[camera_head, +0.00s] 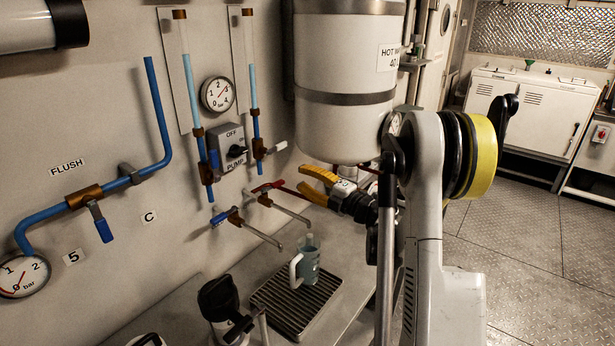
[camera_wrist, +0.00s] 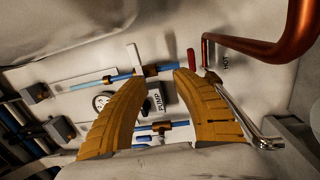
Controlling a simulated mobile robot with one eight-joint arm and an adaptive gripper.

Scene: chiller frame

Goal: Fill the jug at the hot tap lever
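The jug (camera_head: 308,264) is grey-blue with a white handle and stands upright on the slatted drip tray (camera_head: 262,297), below the tap spouts. Its water level cannot be made out. The hot tap's red lever (camera_head: 268,186) sticks out from the wall above its spout (camera_head: 291,214); the red lever also shows in the wrist view (camera_wrist: 191,60), close to the right fingertip. My gripper (camera_head: 301,179) has yellow fingers and is just right of the red lever. In the wrist view my gripper (camera_wrist: 160,75) is open, with nothing between its fingertips. Contact with the lever cannot be told.
A blue-levered tap (camera_head: 222,217) sits left of the hot tap. The hot water tank (camera_head: 344,100) hangs close above my gripper. A copper pipe (camera_wrist: 260,47) runs near the right finger. A black-lidded container (camera_head: 219,300) stands left of the tray. Blue pipes and gauges line the wall.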

